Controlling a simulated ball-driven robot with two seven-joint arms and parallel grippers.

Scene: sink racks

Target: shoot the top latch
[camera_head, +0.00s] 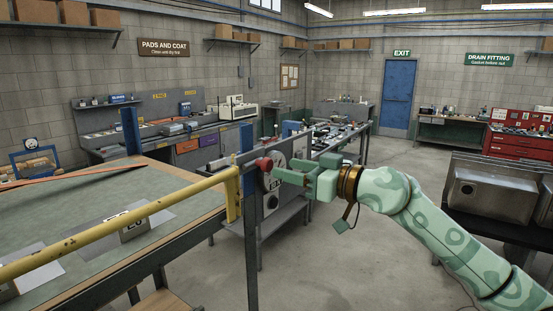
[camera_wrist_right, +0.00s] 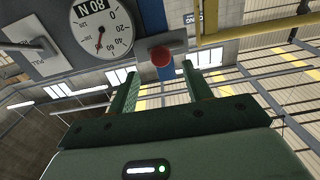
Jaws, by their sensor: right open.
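The latch's round red knob (camera_head: 264,163) sits near the top of a dark post (camera_head: 251,230), beside the end of a yellow bar (camera_head: 120,222). In the right wrist view the red knob (camera_wrist_right: 161,57) shows on a grey metal piece (camera_wrist_right: 168,43) in front of a blue upright. My right gripper (camera_head: 280,169) is at the knob's right, with its jaws apart and pointing at it. In the right wrist view the gripper (camera_wrist_right: 160,70) has one finger on each side of the knob, which looks ungripped. My left gripper is out of view.
A dial gauge (camera_wrist_right: 102,26) is on a panel close beside the knob. A workbench (camera_head: 165,180) with sheets lies behind the yellow bar. A steel sink (camera_head: 492,194) stands at the right. The floor between is clear.

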